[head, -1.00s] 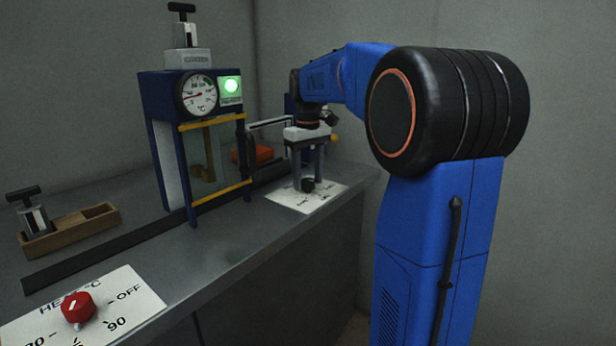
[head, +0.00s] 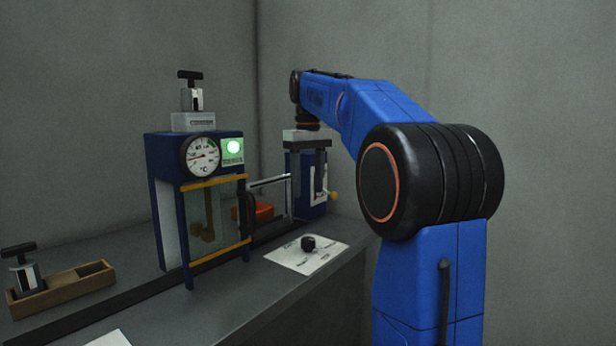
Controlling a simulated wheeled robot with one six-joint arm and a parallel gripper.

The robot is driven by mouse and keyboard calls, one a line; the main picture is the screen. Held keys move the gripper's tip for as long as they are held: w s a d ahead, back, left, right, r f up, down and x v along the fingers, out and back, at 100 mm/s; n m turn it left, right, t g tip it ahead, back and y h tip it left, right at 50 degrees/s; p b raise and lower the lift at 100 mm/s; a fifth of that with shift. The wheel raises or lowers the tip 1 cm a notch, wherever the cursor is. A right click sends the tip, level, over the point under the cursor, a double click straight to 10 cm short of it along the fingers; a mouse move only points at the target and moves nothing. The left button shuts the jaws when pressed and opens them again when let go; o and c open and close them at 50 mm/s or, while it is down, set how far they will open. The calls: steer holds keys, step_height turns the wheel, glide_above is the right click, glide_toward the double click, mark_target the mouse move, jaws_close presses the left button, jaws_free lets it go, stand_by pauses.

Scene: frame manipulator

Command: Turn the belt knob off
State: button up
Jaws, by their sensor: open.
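The belt knob (head: 308,243) is a small black knob on a white printed label plate (head: 292,259), near the right end of the counter. The print around it is too small to read, and I cannot tell which mark it points to. My gripper (head: 307,170) hangs above the knob, fingers down, open and empty. It is clear of the knob, with a gap between fingertips and knob. Behind the gripper stands a blue post with a white panel (head: 319,184), partly covered by the fingers.
A blue frame machine (head: 168,150) with a dial gauge (head: 201,157) and a lit green lamp (head: 233,147) stands left of the knob over a dark belt (head: 100,312). A wooden tray (head: 62,289) is at far left. An orange block (head: 258,211) lies behind the machine.

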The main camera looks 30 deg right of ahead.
steer(key=shift+r, duration=1.1)
steer(key=s+a+f+t, duration=0.1)
steer(key=s+a+f, duration=0.4)
steer(key=s+f, duration=0.5)
steer(key=s+a+f+t, duration=0.2)
steer(key=s+a+f, duration=0.3)
steer(key=s+f, duration=0.5)
steer(key=s+a+f+m+t, duration=0.1)
steer(key=s+a+f, duration=0.5)
steer(key=s+f, duration=0.4)
steer(key=shift+f+t, duration=0.4)
steer(key=shift+f, duration=0.45)
